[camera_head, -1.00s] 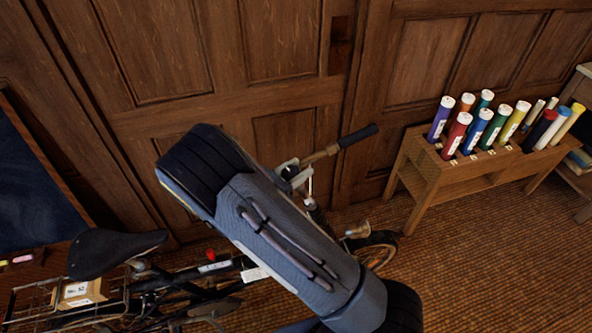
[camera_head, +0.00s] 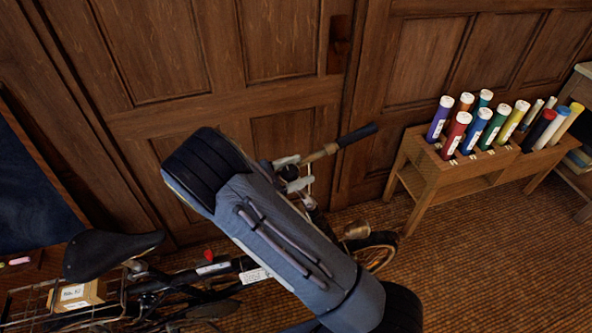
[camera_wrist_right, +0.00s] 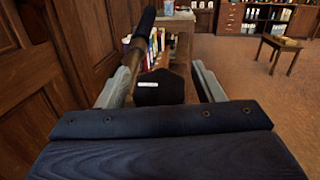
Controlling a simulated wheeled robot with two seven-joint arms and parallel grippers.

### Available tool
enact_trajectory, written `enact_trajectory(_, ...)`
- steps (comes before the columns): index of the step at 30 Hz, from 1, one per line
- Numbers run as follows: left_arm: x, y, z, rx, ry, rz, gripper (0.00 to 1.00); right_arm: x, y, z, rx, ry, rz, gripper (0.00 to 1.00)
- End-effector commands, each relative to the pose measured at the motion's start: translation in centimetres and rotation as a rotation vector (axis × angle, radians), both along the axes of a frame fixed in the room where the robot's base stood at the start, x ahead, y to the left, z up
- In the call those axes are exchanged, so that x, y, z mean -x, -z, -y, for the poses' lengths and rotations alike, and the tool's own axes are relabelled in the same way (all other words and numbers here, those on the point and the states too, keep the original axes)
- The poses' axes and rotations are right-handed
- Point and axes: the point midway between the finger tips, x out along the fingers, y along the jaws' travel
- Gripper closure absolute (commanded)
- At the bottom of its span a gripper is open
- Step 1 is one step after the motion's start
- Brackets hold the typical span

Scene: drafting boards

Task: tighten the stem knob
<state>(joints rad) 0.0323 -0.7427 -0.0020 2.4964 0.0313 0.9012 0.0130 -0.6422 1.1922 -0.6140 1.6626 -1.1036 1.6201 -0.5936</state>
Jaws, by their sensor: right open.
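A bicycle stands along the panelled wall, with its dark saddle (camera_head: 108,252) at the lower left and its handlebar grip (camera_head: 357,135) near the middle. My right gripper (camera_head: 293,173) is open at the handlebar, its pale fingers apart. In the right wrist view, a dark angular piece with a white label (camera_wrist_right: 160,92) shows between the spread fingers; it looks like the stem knob, but I cannot tell for sure. The handlebar (camera_wrist_right: 122,84) runs beside the left finger there. In the head view my right arm hides the stem area. My left gripper is not in view.
A wooden rack (camera_head: 437,178) of coloured tubes stands at the right by the wall. A dark board (camera_head: 32,195) is at the left edge. A wire basket with a box (camera_head: 82,293) sits at the bicycle's rear. The carpet at the lower right is clear.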

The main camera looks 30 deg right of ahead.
Motion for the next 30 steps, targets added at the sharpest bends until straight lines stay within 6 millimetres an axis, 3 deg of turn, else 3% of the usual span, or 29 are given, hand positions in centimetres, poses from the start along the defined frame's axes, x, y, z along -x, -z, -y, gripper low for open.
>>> enact_trajectory(5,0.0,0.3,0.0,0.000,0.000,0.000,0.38,-0.1,0.2,-0.9,-0.001,-0.003,0.000,0.39)
enact_trajectory(12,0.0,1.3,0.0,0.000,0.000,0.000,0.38,-0.5,0.5,-5.0,-0.001,-0.004,0.001,0.39)
enact_trajectory(18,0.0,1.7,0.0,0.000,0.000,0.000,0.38,-0.8,0.4,-7.3,0.000,-0.001,0.000,0.39)
enact_trajectory(30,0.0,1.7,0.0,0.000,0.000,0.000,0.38,-0.8,0.4,-7.8,0.000,0.000,0.000,0.39)
